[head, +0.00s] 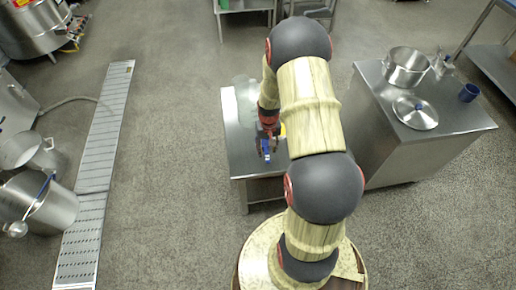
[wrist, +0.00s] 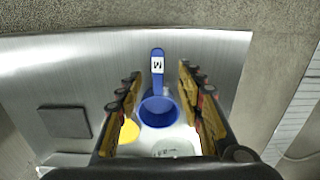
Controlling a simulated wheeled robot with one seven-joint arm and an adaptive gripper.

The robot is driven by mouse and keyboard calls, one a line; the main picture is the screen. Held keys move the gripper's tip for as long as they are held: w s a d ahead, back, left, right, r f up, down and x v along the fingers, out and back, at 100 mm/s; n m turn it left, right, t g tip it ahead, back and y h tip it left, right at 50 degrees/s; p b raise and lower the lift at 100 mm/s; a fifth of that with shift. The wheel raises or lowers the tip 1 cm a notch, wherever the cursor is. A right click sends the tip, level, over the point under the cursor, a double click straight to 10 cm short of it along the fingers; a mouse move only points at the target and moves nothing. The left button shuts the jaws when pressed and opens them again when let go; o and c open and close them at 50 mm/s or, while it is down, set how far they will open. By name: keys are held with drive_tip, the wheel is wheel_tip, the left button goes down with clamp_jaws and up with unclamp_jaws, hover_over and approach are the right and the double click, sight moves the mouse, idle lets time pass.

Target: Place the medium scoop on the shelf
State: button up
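The medium scoop (wrist: 158,108) is blue, with an "M" label on its handle. In the wrist view it lies between my fingers, with its handle pointing up the picture toward the table edge. My gripper (wrist: 158,82) is open, with one finger on each side of the scoop and visible gaps between. In the head view my gripper (head: 268,143) is over the low steel table (head: 238,140), and the blue handle (head: 267,157) shows at the fingertips. My arm hides part of that table. Which surface is the shelf I cannot tell.
A yellow scoop (wrist: 129,131) and a pale clear item (wrist: 173,149) lie close to the blue one. A dark square (wrist: 64,121) is on the table. On the right, a steel cabinet (head: 378,155) bears a pot (head: 405,68), a lid (head: 415,113) and a blue cup (head: 469,92).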

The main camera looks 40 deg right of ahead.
sight(267, 158)
drive_tip(key=f+b, duration=0.1)
drive_tip(key=f, duration=0.2)
drive_tip(key=f+b, duration=0.2)
drive_tip(key=f, duration=0.2)
drive_tip(key=shift+s+f, duration=0.2)
drive_tip(key=shift+f, duration=0.1)
clamp_jaws()
idle(0.5)
